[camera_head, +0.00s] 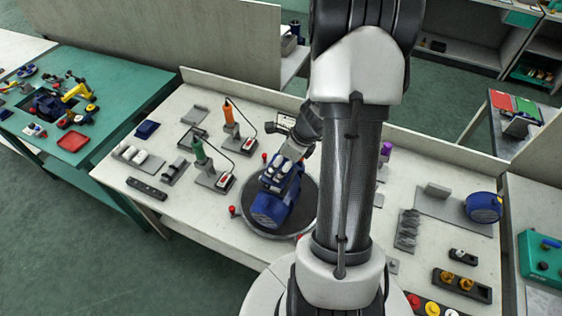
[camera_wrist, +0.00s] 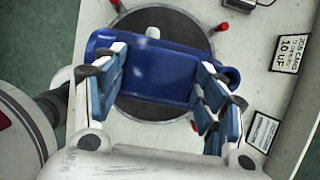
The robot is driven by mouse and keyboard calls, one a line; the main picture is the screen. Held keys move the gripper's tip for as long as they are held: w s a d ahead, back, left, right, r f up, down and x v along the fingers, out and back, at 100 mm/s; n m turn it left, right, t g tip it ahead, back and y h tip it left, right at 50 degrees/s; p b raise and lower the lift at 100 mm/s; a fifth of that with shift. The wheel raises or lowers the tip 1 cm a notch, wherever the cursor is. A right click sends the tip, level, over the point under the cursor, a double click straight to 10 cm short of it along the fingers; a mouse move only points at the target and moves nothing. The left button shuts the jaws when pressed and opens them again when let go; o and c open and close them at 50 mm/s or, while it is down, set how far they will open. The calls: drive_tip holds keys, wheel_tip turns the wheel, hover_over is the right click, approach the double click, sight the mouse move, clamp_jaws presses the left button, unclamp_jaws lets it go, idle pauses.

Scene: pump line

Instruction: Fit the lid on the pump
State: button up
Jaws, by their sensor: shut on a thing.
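The blue pump (camera_head: 271,211) sits on a dark round turntable (camera_head: 247,222) in the middle of the bench. My gripper (camera_head: 284,168) is right over the pump, reaching down from behind my arm. In the wrist view my gripper (camera_wrist: 160,95) has its blue-padded fingers on either side of a wide blue part, which looks like the lid (camera_wrist: 155,72), and is shut on it. The lid and pump share one colour, so their boundary is unclear. I cannot tell whether the lid touches the pump or is seated. My arm hides part of the turntable's right side.
Red posts (camera_head: 232,211) stand around the turntable. A blue round part (camera_head: 483,207) and a tray with brass parts (camera_head: 462,284) are at the right. Bare bench lies at front left.

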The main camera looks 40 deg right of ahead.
drive_tip(key=shift+f+b, duration=1.55)
drive_tip(key=shift+f, duration=0.2)
idle(1.2)
drive_tip(key=o, duration=1.2)
drive_tip(key=shift+c, duration=0.2)
drive_tip(key=shift+r, duration=0.1)
drive_tip(key=shift+p+v, duration=2.45)
drive_tip(key=shift+v, duration=0.5)
drive_tip(key=shift+s, duration=0.1)
drive_tip(key=v, duration=1.2)
drive_tip(key=shift+d, duration=0.1)
